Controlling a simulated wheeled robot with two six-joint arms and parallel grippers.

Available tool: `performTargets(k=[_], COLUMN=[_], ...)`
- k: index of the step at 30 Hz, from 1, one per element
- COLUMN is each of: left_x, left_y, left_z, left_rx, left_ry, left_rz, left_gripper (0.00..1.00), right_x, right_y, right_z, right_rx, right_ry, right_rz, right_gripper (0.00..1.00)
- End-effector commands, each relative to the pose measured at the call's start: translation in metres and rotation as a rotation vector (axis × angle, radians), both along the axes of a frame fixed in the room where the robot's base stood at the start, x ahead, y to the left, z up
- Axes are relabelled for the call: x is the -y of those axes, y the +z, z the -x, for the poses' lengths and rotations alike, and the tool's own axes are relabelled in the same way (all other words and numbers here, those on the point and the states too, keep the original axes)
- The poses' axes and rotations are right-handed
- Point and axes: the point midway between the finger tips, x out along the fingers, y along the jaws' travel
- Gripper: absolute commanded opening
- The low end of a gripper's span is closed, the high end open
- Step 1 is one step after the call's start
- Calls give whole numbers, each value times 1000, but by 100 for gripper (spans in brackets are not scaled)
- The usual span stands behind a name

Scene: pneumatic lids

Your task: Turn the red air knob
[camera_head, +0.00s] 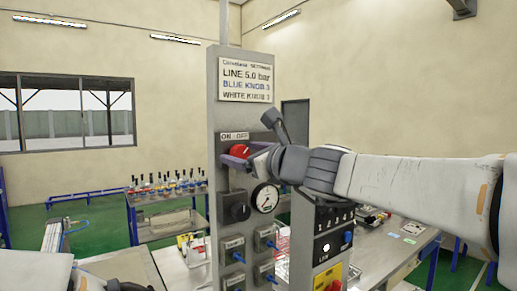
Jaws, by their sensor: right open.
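The red air knob (240,149) sits near the top of a grey upright panel (229,90), just under an "ON / OFF" label. My right gripper (234,158) reaches in from the right. Its purple fingers are open at the knob and cover its lower part. Whether they touch the knob I cannot tell. A white part of my left arm shows at the bottom left; its gripper is out of the picture.
Below the knob are a black knob (236,207), a round gauge (265,198) and several small valves with blue parts. A control box (328,254) with a yellow and red button stands to the right. A sign (246,80) tops the panel. Bottles (165,184) stand on a table behind.

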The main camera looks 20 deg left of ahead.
Motion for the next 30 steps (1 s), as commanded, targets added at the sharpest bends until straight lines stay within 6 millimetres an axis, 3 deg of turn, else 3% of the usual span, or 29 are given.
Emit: performTargets(k=[10,11,17,30], left_x=[0,0,0,0], left_y=[2,2,2,-8], left_z=[0,0,0,0], left_rx=[0,0,0,0], left_ry=[0,0,0,1], left_rz=[0,0,0,0], left_gripper=[50,50,50,50], right_x=[-5,-5,-5,-5], right_y=[-1,-1,-1,-3], right_z=[-3,-3,-3,-3], right_rx=[0,0,0,72], right_ry=[0,0,0,0], right_rz=[0,0,0,56], right_gripper=[80,76,0,0])
